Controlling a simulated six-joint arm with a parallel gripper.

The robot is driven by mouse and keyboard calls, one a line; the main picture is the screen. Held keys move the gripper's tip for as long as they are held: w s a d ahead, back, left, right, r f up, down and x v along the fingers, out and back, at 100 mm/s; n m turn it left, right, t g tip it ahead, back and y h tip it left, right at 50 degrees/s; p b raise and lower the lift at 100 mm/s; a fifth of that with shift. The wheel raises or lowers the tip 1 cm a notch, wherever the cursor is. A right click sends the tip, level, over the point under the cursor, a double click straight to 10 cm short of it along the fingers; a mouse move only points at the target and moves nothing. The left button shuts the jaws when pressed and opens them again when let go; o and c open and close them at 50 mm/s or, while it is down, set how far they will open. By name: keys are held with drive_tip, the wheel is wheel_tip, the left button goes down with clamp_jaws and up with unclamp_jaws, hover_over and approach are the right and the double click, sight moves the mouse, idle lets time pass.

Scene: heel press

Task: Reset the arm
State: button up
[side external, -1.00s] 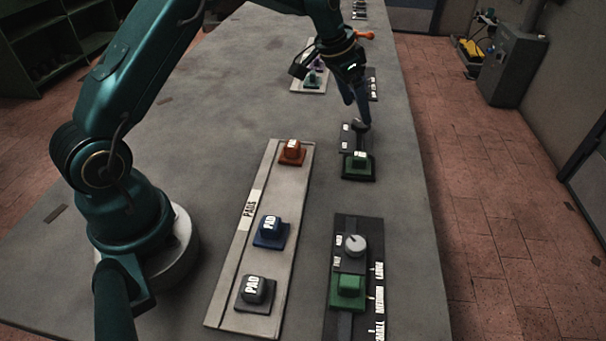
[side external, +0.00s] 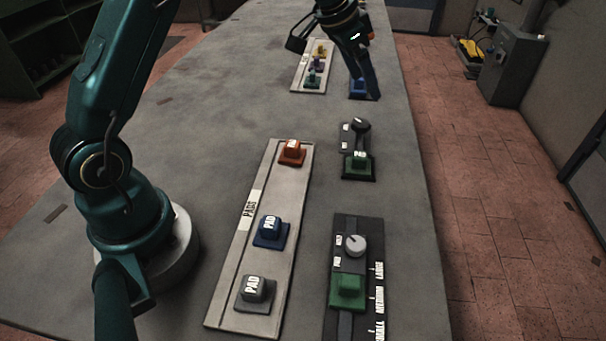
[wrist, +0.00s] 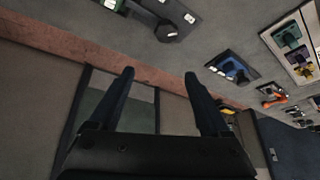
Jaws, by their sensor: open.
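My gripper (side external: 370,96) is in the air over the far half of the bench in the side view, beyond the small dark panel with the black knob (side external: 361,126). In the wrist view my gripper (wrist: 159,74) has its two fingers spread wide apart with nothing between them. The black knob stands free of the fingers. A green pad (side external: 358,160) sits in front of the knob on the same panel. A blue block (side external: 357,86) is partly hidden behind the fingers in the side view and shows clearly in the wrist view (wrist: 232,68).
A pale tray (side external: 264,190) holds orange, blue and grey pads. A near panel (side external: 343,265) carries a grey dial (side external: 355,245) and a green block (side external: 347,289). A far tray (side external: 298,85) holds several small coloured pieces.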

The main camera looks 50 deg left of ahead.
drive_tip(key=s+d+r+t, duration=0.2)
drive_tip(key=s+d+r, duration=0.3)
drive_tip(key=s+r, duration=0.7)
drive_tip(key=s+f+n+g, duration=0.1)
drive_tip(key=s+f, duration=0.3)
drive_tip(key=s, duration=0.4)
drive_tip(key=s+f+n+g+y, duration=0.1)
drive_tip(key=s+f+n, duration=0.1)
drive_tip(key=s+f, duration=0.3)
drive_tip(key=s, duration=0.3)
drive_tip(key=shift+s+d+f, duration=0.15)
drive_tip(key=shift+f, duration=0.15)
